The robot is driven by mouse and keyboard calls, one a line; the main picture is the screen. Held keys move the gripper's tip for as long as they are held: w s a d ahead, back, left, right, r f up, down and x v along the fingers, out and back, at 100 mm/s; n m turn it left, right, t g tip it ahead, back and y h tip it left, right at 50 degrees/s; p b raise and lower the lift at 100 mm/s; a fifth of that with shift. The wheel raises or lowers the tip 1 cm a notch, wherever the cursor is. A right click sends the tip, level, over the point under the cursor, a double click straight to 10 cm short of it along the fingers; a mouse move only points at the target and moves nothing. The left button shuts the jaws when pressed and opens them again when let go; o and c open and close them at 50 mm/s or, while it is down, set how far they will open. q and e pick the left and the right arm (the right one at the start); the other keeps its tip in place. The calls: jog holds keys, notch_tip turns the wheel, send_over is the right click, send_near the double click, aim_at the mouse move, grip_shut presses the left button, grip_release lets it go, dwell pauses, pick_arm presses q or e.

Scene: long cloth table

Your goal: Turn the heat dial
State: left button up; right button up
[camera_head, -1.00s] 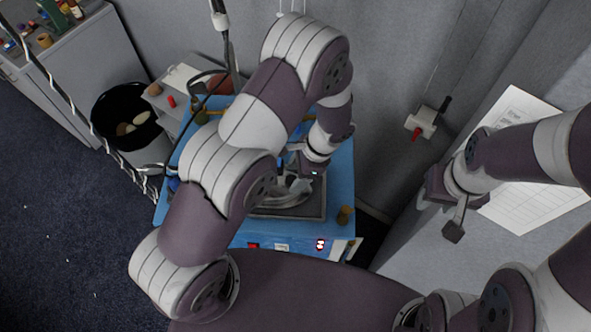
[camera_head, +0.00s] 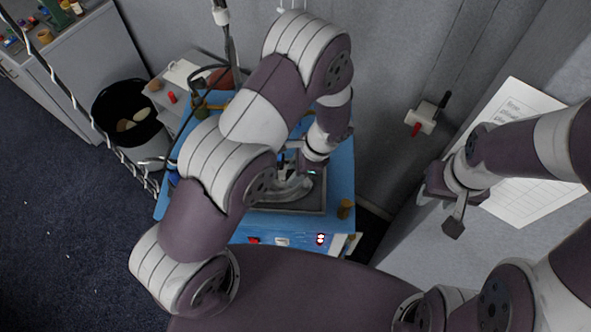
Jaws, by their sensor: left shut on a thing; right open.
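A blue unit (camera_head: 335,222) stands below my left arm. Its front edge carries a red part (camera_head: 254,241), a white part (camera_head: 282,241) and a red-and-white part (camera_head: 320,239). A brown-yellow knob-like piece (camera_head: 345,209) sits at its right side. I cannot tell which of these is the heat dial. My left gripper (camera_head: 298,172) is over the grey tray (camera_head: 290,211), near a silvery curved thing (camera_head: 292,189). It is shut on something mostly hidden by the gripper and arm. My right gripper (camera_head: 438,212) is open and empty, over the grey surface at right, apart from the blue unit.
A black bin (camera_head: 125,100) with several round things stands at the left, beside a grey cabinet (camera_head: 95,62). A paper sheet (camera_head: 520,205) lies under my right arm. A white wall fixture (camera_head: 421,118) with a red part is near it. A cable hangs at left.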

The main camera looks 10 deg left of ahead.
pick_arm(q)
jog(key=m+b, duration=0.1)
jog(key=m+t+b, duration=0.1)
jog(key=m, duration=0.1)
jog(key=m+b, duration=0.1)
jog(key=m, duration=0.1)
jog(key=shift+s+f+t, duration=0.2)
jog(key=shift+f+t, duration=0.05)
jog(key=shift+t, duration=0.15)
jog(key=m+t+b, duration=0.1)
jog(key=m, duration=0.1)
jog(key=m+b, duration=0.2)
jog(key=shift+s+r+m+t, duration=0.15)
jog(key=shift+m+t, duration=0.25)
jog(key=o, duration=1)
jog(key=shift+o, duration=0.2)
jog(key=shift+r, duration=0.1)
jog(key=v, duration=1.2)
jog(key=shift+a+r+h, duration=0.2)
jog(key=shift+r+h, duration=0.1)
jog(key=shift+r, duration=0.05)
